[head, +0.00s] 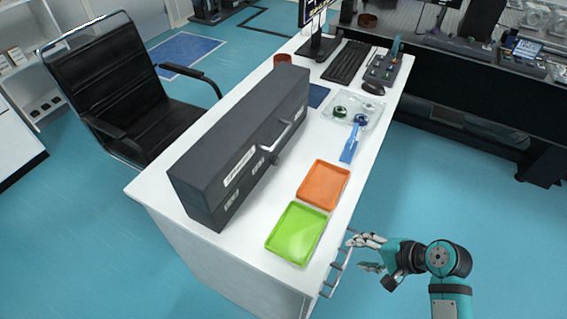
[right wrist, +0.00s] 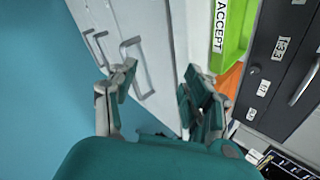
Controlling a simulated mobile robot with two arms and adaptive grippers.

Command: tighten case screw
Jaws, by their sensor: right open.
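A long dark grey case (head: 245,145) with a metal handle and white labels stands on the white desk (head: 255,242). A small dark knob-like part (head: 269,157) shows on its front by the handle; I cannot tell whether it is the case screw. In the right wrist view, part of a dark labelled front (right wrist: 280,75) shows at the right. A blue tool-like object (head: 351,145) lies on the desk, right of the case. My right gripper (head: 360,254) is open and empty beside the desk's drawer side; it also shows in the right wrist view (right wrist: 158,90). My left gripper is not in view.
An orange tray (head: 323,185) and a green tray (head: 297,233) lie between the case and the desk edge. Drawer handles (head: 336,268) stick out close to my right gripper. A clear tray (head: 353,108) with small items, a mouse and a keyboard (head: 347,62) are farther back.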

